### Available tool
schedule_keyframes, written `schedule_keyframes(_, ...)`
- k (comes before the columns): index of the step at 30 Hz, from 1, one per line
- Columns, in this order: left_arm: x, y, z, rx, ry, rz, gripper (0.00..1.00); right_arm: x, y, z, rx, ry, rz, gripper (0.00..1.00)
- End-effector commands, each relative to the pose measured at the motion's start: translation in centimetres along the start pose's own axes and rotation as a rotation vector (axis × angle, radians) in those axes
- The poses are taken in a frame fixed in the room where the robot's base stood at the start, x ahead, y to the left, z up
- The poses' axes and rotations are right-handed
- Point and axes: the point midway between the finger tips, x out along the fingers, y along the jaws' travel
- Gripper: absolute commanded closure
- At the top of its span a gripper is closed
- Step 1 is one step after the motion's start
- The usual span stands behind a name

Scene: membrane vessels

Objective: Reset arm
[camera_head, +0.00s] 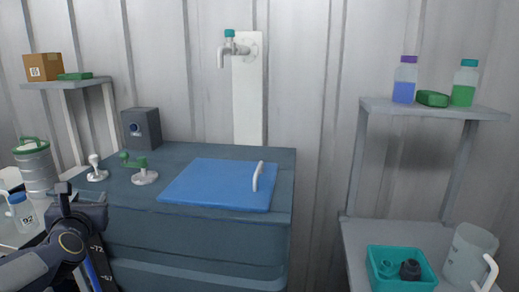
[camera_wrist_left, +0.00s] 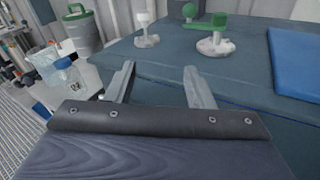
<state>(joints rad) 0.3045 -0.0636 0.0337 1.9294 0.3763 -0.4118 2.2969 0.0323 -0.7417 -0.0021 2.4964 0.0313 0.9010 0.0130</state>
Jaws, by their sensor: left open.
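My left arm comes in at the lower left of the head view, beside the front left corner of the dark blue-grey cabinet (camera_head: 190,235). My left gripper shows in the left wrist view (camera_wrist_left: 159,78), with its two fingers spread apart and nothing between them. The fingers point toward the cabinet's near edge and the fittings on its top. These are a white knob (camera_head: 95,170) and a green-handled valve (camera_head: 140,170). My right arm and gripper are not in view.
A blue lid (camera_head: 215,184) with a white handle lies on the cabinet. A metal canister (camera_head: 37,170) and a bottle labelled 92 (camera_head: 22,213) stand at the left. At the right, a teal bin (camera_head: 395,284) and a clear jug (camera_head: 466,255) stand below a shelf (camera_head: 430,108) with bottles.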

Motion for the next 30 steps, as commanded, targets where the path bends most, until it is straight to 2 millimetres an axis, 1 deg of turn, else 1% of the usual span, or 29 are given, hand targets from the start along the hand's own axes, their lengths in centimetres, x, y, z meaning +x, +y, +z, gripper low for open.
schedule_keyframes(5, -1.8, -1.8, -0.3, 0.181, 0.029, -0.088, 0.52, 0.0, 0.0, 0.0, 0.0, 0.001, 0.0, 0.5)
schedule_keyframes(8, -3.3, -3.2, -0.9, 0.329, 0.046, -0.162, 0.52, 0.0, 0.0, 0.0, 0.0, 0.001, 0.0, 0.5)
schedule_keyframes(11, -5.2, -4.8, -1.7, 0.504, 0.057, -0.254, 0.52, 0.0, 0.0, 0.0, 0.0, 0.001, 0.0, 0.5)
schedule_keyframes(14, -7.8, -6.6, -2.7, 0.719, 0.052, -0.368, 0.52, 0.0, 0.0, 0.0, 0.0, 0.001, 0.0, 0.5)
schedule_keyframes(17, -11.4, -8.7, -4.5, 1.001, 0.019, -0.523, 0.52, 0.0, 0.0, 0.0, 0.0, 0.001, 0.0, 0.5)
schedule_keyframes(18, -13.3, -9.6, -5.5, 1.135, -0.008, -0.601, 0.52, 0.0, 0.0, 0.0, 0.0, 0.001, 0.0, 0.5)
schedule_keyframes(20, -16.3, -10.8, -7.1, 1.348, -0.069, -0.725, 0.52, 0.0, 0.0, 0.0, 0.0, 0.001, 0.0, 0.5)
schedule_keyframes(21, -18.3, -11.5, -8.3, 1.481, -0.118, -0.804, 0.52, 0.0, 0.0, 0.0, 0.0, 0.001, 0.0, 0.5)
schedule_keyframes(24, -22.5, -12.5, -10.9, 1.75, -0.252, -0.975, 0.52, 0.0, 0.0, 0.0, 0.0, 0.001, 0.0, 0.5)
schedule_keyframes(27, -25.9, -13.0, -13.1, 1.954, -0.393, -1.112, 0.52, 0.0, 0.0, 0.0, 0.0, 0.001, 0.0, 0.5)
schedule_keyframes(30, -28.9, -13.2, -15.0, 2.113, -0.538, -1.229, 0.52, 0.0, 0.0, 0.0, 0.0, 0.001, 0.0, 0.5)
